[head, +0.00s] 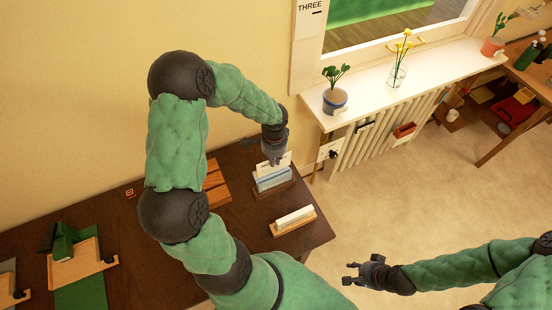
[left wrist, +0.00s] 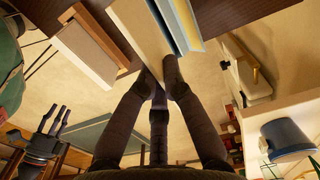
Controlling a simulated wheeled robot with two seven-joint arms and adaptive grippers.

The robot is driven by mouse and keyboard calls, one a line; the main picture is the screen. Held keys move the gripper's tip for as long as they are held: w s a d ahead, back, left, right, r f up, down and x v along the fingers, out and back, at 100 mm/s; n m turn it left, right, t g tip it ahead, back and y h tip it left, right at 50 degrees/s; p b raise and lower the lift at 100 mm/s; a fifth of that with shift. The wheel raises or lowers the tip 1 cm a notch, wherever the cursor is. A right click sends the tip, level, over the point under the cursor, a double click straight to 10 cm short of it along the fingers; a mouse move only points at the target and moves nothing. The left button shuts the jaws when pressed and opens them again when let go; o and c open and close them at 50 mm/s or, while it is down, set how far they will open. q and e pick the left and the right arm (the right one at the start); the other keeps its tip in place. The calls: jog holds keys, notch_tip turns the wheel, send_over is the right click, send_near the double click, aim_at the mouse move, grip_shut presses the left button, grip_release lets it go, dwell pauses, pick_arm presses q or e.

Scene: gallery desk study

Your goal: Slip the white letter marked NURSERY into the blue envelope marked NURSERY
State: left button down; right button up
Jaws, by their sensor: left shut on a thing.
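My left gripper (head: 275,160) is shut on a white letter (head: 286,162) over the right part of the dark desk. The letter stands close above a blue envelope (head: 271,181) in a small wooden rack. In the left wrist view the fingers pinch the edge of the letter (left wrist: 142,28), with the blue envelope (left wrist: 179,22) right beside it. I cannot tell whether the letter's lower edge is inside the envelope, and the markings are too small to read. My right gripper (head: 364,271) is open and empty, off the desk at the lower right.
A wooden tray with white cards (head: 293,219) sits on the desk just in front of the rack. Wooden slats (head: 214,186) lie to the left. A windowsill (head: 440,68) with plant pots and a radiator stands to the right of the desk.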

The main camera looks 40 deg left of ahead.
pick_arm(q)
jog(key=shift+w+f+b, duration=0.1)
jog(key=shift+f+b, duration=2.8)
jog(key=shift+f, duration=0.85)
jog(key=c, duration=1.3)
grip_release()
notch_tip(320, 180, up, 12)
send_over(275, 170)
